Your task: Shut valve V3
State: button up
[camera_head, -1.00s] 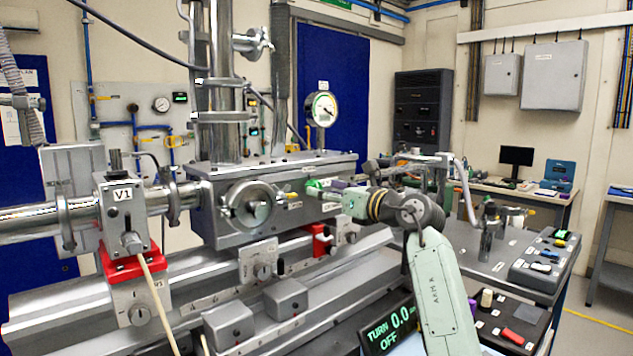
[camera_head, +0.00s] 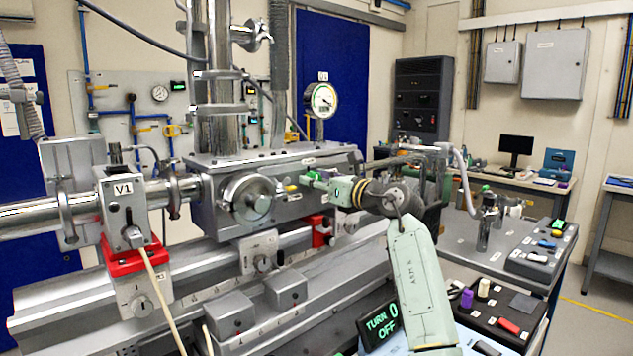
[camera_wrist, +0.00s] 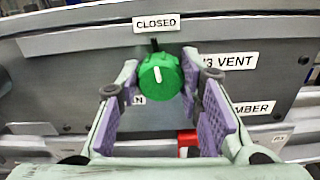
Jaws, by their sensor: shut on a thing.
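The green V3 knob (camera_wrist: 160,92) sits on the grey chamber face in the wrist view. Its white mark stands nearly upright, toward the CLOSED label (camera_wrist: 156,23) above it. A V3 VENT label (camera_wrist: 232,61) is at its right, partly covered by a finger. A label at lower left is mostly hidden; only an N shows. My gripper (camera_wrist: 160,70) has its purple-padded fingers on both sides of the knob and is shut on it. In the head view my gripper (camera_head: 312,178) is at the chamber's front face, where it hides most of the knob.
The valve block V1 (camera_head: 125,207) is farther left. A red clamp (camera_head: 320,230) lies below my gripper. A display (camera_head: 382,325) reads TURN 0 and OFF, partly covered by my arm.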

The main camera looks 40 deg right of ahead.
jog(key=c, duration=0.5)
jog(key=shift+m, duration=0.8)
jog(key=o, duration=1.1)
jog(key=shift+o, duration=0.2)
jog(key=s, duration=1.2)
jog(key=shift+d, duration=0.45)
